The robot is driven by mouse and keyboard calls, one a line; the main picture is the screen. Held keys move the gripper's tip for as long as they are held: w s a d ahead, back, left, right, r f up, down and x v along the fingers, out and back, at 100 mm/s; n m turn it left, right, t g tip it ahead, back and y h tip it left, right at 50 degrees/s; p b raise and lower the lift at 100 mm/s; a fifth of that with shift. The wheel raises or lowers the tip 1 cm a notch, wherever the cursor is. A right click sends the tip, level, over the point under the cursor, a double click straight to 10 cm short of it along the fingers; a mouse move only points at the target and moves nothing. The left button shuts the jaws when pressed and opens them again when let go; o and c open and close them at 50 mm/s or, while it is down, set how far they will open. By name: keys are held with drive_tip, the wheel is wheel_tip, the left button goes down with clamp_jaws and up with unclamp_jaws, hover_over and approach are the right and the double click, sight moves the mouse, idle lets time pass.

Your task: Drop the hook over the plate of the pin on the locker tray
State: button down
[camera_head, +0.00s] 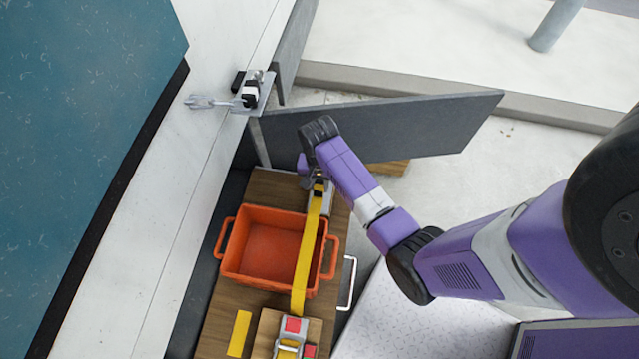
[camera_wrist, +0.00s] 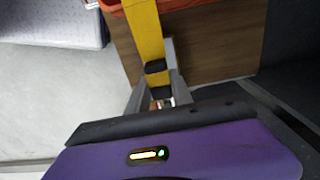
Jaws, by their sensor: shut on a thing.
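A yellow strap (camera_head: 306,245) runs across the orange crate from a ratchet buckle to my gripper (camera_head: 317,182). My gripper is over the far end of the wooden tray (camera_head: 272,188), shut on the strap's hook end. In the wrist view, the strap (camera_wrist: 147,30) with a black sleeve (camera_wrist: 156,67) runs between the two grey fingers of my gripper (camera_wrist: 159,100). Only a small part of the hook (camera_wrist: 160,103) shows there. A pale grey part (camera_head: 328,199) is beside the strap end under my gripper. I cannot tell whether it is the pin's plate; my gripper covers this spot.
The orange crate (camera_head: 233,272) stands on the tray. The ratchet buckle (camera_head: 291,337) sits at the near end, with a yellow strip (camera_head: 239,334) to its left. A dark grey open panel (camera_head: 440,122) is close behind my wrist. A latch (camera_head: 250,94) is on the truck's white edge.

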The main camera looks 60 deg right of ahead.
drive_tip(key=shift+f+b, duration=2.55)
drive_tip(key=shift+b, duration=0.05)
drive_tip(key=shift+f+b, duration=0.6)
drive_tip(key=shift+f, duration=0.5)
drive_tip(key=shift+f, duration=0.35)
drive_tip(key=c, duration=1.1)
unclamp_jaws()
drive_tip(key=shift+o, duration=0.2)
drive_tip(key=shift+r+p, duration=0.65)
drive_tip(key=shift+r, duration=3.3)
